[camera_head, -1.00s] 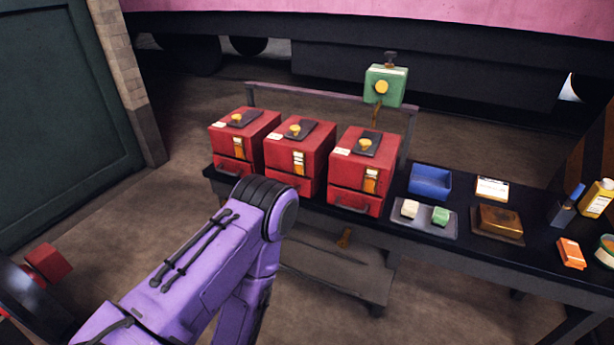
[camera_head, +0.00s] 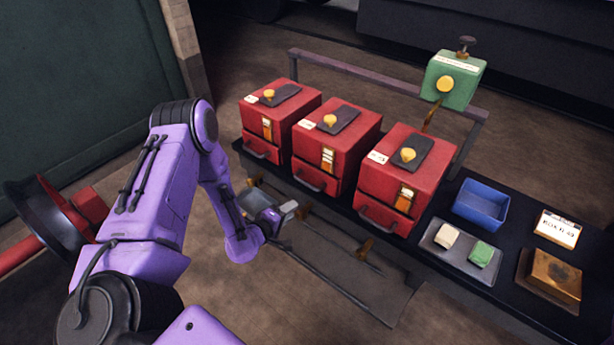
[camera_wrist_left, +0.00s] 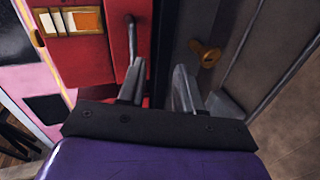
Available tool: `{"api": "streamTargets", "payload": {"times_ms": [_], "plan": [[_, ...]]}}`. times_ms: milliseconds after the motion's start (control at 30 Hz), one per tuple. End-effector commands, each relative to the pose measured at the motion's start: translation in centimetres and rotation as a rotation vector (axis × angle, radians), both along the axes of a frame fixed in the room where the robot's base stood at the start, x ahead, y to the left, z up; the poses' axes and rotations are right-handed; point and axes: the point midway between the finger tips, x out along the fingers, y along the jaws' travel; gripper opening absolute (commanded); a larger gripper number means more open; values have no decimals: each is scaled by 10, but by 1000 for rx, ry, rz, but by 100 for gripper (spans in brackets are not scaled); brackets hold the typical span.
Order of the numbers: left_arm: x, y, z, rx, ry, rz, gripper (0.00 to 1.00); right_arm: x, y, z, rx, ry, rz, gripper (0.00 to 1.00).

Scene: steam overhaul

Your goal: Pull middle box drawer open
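Three red boxes stand in a row on a dark table. The middle red box (camera_head: 338,138) has a yellow knob on top and a gauge on its front. Its drawer (camera_head: 321,177) below looks shut, with a dark handle (camera_head: 308,181). My left gripper (camera_head: 288,212) is in front of and below this drawer, at the table's front side. In the left wrist view, my left gripper (camera_wrist_left: 158,72) has its fingers apart with nothing between them. A red drawer front (camera_wrist_left: 120,35) and its handle (camera_wrist_left: 131,40) lie just beyond the left finger; contact is unclear. My right gripper is not in view.
Red boxes stand to the left (camera_head: 279,113) and right (camera_head: 408,180) of the middle one. A blue bin (camera_head: 481,204), a tray (camera_head: 448,262) with two small blocks and a green device (camera_head: 453,80) are further right. A lower shelf (camera_head: 350,270) lies below.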

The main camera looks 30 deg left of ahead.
Motion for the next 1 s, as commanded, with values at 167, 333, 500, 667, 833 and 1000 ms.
{"api": "streamTargets", "payload": {"times_ms": [167,333,500,667,833,1000], "plan": [[24,22,29,-121,-125,1,35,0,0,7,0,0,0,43],[56,18,21,-120,-125,-3,35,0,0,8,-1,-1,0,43],[93,14,13,-119,-123,-4,35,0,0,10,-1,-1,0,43],[115,12,8,-121,-122,-4,35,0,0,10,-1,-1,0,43],[121,11,7,-122,-121,-3,35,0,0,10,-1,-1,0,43],[121,11,7,-122,-121,-3,32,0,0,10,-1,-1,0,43]]}}
